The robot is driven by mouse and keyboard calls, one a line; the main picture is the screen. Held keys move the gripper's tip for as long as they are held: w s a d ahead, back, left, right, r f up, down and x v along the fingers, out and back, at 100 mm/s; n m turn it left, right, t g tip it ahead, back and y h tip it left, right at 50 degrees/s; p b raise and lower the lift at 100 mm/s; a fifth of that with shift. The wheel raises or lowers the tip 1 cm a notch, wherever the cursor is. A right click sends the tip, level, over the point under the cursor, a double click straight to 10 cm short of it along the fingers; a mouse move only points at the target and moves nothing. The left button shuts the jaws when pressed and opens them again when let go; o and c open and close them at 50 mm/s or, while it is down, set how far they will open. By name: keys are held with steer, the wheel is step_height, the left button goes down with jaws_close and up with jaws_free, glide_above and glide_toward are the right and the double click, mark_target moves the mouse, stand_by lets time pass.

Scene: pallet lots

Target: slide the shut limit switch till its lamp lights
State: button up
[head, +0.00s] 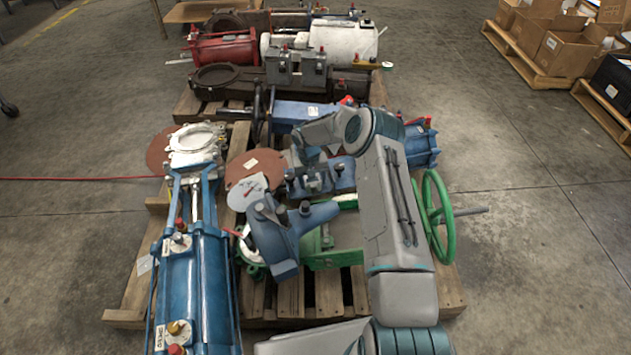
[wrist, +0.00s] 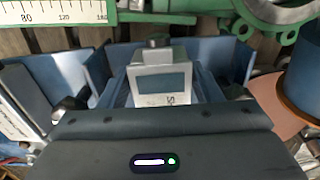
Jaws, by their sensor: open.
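A silver box with a grey-blue window (wrist: 160,83), seemingly the limit switch, sits in a blue bracket in the middle of the wrist view. Its window looks dull; I see no lit lamp on it. The blue bracket (head: 318,180) also shows in the head view, below my wrist. My gripper (wrist: 150,105) is open, with its dark body across the bottom of the wrist view and the box beyond it. The fingertips are hard to make out, and I cannot tell whether they touch the box. In the head view my gripper (head: 312,155) is largely hidden by my arm.
A white scale (wrist: 62,12) with printed numbers lies at the wrist view's upper left. A green valve frame (head: 335,258) with a handwheel (head: 441,217), a blue cylinder (head: 190,290) and a brown disc (head: 255,166) crowd the pallet. Bare floor lies right of the pallet.

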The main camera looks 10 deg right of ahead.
step_height(320, 180, up, 13)
steer(key=a+p, duration=0.1)
steer(key=p, duration=0.2)
steer(key=shift+r+p, duration=0.15)
steer(key=shift+p, duration=0.2)
